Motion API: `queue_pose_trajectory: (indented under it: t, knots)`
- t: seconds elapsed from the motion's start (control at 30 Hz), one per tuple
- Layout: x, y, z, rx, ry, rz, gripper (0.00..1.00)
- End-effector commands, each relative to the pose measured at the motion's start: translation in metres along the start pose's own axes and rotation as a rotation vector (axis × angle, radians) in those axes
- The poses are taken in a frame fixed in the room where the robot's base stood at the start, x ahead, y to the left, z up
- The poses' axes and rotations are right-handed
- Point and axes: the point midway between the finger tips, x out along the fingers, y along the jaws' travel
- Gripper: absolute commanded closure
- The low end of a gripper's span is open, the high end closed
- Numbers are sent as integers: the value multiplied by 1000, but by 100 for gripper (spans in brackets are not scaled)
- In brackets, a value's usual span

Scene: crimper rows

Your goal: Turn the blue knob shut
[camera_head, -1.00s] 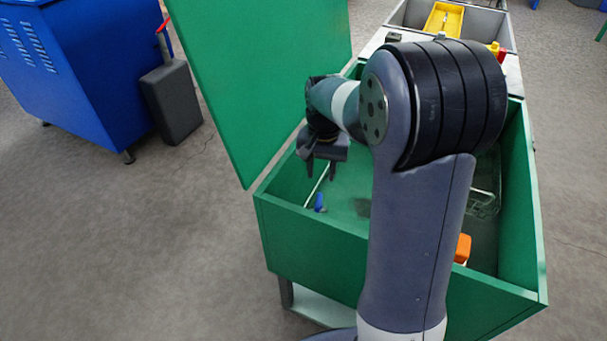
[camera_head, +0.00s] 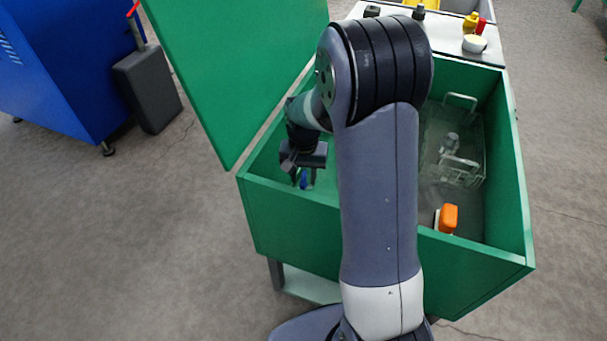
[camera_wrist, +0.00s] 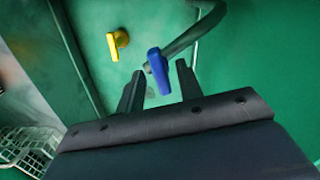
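The blue knob (camera_wrist: 158,72) is a lever-shaped handle on a dark pipe inside the green tub. In the wrist view it lies between and slightly beyond my two gripper fingers (camera_wrist: 159,80), with a gap visible at each side. In the head view the blue knob (camera_head: 304,178) shows just below my gripper (camera_head: 303,176), partly hidden by the fingers. My gripper is open and points down into the tub near its left wall. I cannot tell whether a finger touches the knob.
A yellow knob (camera_wrist: 117,40) is on the tub wall nearby. A wire basket (camera_head: 465,165) stands in the tub, right of my arm, with an orange-topped object (camera_head: 447,217) near the front wall. The raised green lid (camera_head: 245,80) stands at the left.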

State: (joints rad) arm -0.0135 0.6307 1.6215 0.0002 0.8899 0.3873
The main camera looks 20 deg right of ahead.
Motion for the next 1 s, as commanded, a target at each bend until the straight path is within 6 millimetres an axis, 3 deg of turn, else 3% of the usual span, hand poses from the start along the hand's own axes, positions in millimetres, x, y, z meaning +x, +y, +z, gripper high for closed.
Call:
queue_pose_trajectory:
  t: [0.13,0.57,0.8,1.0]
  knots:
    - [0,0,0,0,0,0,65]
    - [-1,0,0,0,1,0,100]
    - [-1,0,0,16,1,0,100]
    - [-2,0,0,155,1,0,100]
